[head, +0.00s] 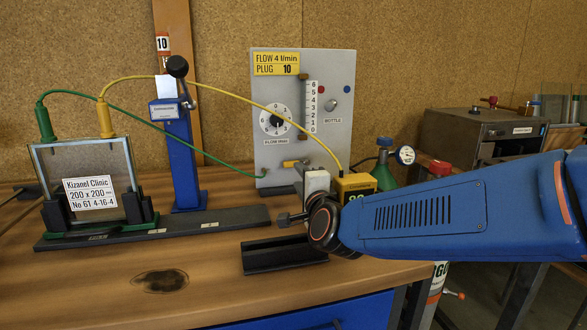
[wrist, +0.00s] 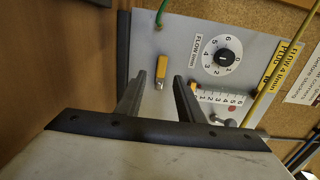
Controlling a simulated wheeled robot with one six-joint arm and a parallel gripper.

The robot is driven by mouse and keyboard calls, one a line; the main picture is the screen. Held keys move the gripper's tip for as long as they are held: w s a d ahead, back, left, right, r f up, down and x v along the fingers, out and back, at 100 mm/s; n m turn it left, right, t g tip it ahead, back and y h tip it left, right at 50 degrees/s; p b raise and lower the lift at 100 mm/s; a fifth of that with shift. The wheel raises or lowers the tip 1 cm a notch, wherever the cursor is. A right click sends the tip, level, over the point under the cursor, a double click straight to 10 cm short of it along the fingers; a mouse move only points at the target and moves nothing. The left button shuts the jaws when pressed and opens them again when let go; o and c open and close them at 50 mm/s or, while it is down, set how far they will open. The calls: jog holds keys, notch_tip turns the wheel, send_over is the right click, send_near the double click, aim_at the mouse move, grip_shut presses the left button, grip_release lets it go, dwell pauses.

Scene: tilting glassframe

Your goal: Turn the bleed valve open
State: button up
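The grey panel (head: 275,90) stands upright at the back of the bench. A small yellow lever (head: 290,163), likely the bleed valve, sits low on it; no label for it is readable. In the wrist view the lever (wrist: 160,68) lies just beyond the tips of my gripper (wrist: 168,80), toward the left finger. My gripper is open, with nothing between its fingers. In the head view my gripper (head: 303,168) is in front of the panel's lower part, and its fingers are mostly hidden. Contact with the lever cannot be told.
The panel carries a flow dial (head: 276,121), a scale (head: 311,106) and a bottle switch (head: 335,105). Green (head: 180,140) and yellow (head: 270,105) cables run to a glass frame (head: 88,185) at left. A blue post (head: 182,155) stands between. A yellow box (head: 355,186) stands right of my gripper.

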jog(key=x, duration=0.7)
jog(key=shift+w+r, duration=0.1)
jog(key=shift+w, duration=0.1)
jog(key=shift+a, duration=0.1)
grip_shut()
